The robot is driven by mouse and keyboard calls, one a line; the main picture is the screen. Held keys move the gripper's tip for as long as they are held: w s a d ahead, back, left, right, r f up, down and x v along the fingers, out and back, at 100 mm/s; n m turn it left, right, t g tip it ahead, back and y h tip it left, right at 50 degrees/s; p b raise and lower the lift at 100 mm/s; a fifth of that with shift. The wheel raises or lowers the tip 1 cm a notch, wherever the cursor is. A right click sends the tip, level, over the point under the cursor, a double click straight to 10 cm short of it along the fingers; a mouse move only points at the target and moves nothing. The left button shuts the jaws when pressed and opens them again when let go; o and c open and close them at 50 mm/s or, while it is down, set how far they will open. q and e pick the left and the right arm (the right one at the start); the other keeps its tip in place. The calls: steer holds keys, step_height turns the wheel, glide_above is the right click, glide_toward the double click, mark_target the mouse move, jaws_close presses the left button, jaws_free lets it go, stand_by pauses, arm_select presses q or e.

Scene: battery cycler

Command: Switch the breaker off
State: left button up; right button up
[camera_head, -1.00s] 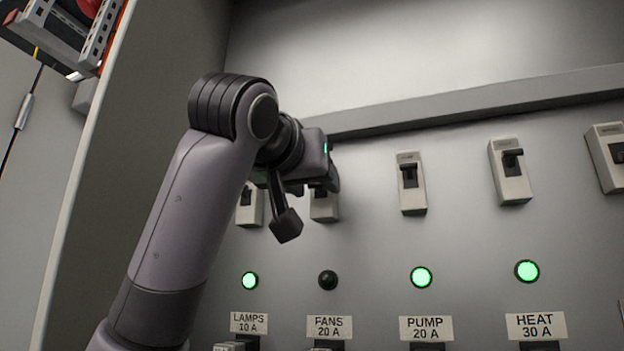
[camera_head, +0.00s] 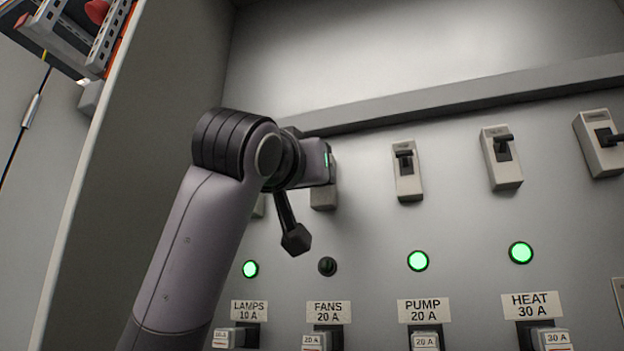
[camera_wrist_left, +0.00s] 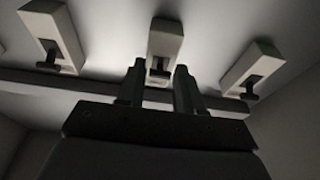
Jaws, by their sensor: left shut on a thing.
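The FANS breaker (camera_head: 323,197) is a pale housing on the grey panel, mostly hidden behind my left gripper in the head view. Its indicator (camera_head: 327,266) is dark, above the label "FANS 20 A" (camera_head: 328,311). In the left wrist view a breaker housing (camera_wrist_left: 166,38) stands in the middle. Its dark toggle (camera_wrist_left: 159,68) sits between the two fingers of my left gripper (camera_wrist_left: 160,78), which is shut on it. In the head view my fingertips are hidden. My right gripper is not in view.
The PUMP breaker (camera_head: 407,172), HEAT breaker (camera_head: 502,160) and another at the right edge (camera_head: 597,145) stand to the right. The LAMPS (camera_head: 250,269), PUMP (camera_head: 418,261) and HEAT (camera_head: 520,253) indicators glow green. A ledge (camera_head: 450,98) runs above the breakers.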

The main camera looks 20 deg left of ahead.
arm_select(q)
steer(key=o, duration=1)
steer(key=shift+o, duration=0.2)
steer(key=shift+s, duration=0.1)
steer(key=b+v, duration=0.3)
steer(key=v, duration=0.4)
